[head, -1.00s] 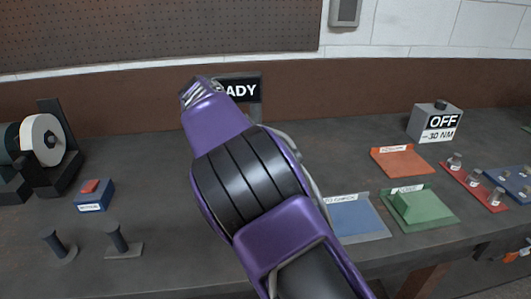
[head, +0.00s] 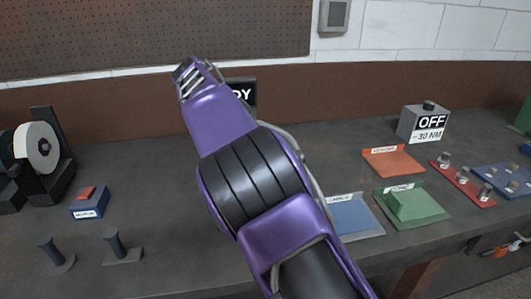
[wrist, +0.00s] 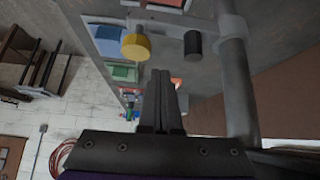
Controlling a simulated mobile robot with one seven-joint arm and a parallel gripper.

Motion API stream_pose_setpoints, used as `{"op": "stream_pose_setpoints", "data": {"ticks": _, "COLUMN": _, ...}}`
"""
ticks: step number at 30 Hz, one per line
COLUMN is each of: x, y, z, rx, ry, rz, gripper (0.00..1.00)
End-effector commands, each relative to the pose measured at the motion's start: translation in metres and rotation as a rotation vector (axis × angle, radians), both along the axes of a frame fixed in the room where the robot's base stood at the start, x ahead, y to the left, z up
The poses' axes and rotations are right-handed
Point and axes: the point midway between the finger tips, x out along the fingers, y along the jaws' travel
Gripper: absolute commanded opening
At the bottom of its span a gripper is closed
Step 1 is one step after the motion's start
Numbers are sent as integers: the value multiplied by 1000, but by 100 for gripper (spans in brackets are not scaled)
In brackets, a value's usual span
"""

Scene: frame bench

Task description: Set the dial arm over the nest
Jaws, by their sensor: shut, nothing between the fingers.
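In the wrist view, a grey post (wrist: 237,85) carries a light grey cross arm (wrist: 170,22), which looks like the dial arm. A yellow round part (wrist: 136,47) and a dark cylinder (wrist: 193,43) are on this arm. My gripper (wrist: 163,75) is shut and empty, with its fingertips just below the cross arm in the picture, left of the post; I cannot tell whether they touch anything. I cannot make out the nest for certain. In the head view my purple arm hides the stand, and my fingers are not visible.
In the head view, a blue mat (head: 352,222), a green block (head: 412,203) and an orange mat (head: 393,161) lie to the right. Two dark pegs (head: 115,240) and a red-topped blue box (head: 90,203) are at left.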

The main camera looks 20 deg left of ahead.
Motion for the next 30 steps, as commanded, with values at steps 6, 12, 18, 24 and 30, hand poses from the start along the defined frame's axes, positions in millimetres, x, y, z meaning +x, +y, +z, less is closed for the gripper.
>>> {"op": "stream_pose_setpoints", "data": {"ticks": 6, "x": -11, "y": 16, "z": 23, "rx": 0, "ry": 0, "rz": 1, "gripper": 0}}
{"op": "stream_pose_setpoints", "data": {"ticks": 12, "x": -14, "y": 19, "z": 28, "rx": 0, "ry": 0, "rz": 1, "gripper": 0}}
{"op": "stream_pose_setpoints", "data": {"ticks": 18, "x": -14, "y": 19, "z": 28, "rx": 0, "ry": 0, "rz": 1, "gripper": 0}}
{"op": "stream_pose_setpoints", "data": {"ticks": 24, "x": -13, "y": 19, "z": 28, "rx": 0, "ry": 0, "rz": 1, "gripper": 0}}
{"op": "stream_pose_setpoints", "data": {"ticks": 30, "x": -19, "y": 17, "z": 34, "rx": 35, "ry": 33, "rz": 24, "gripper": 0}}
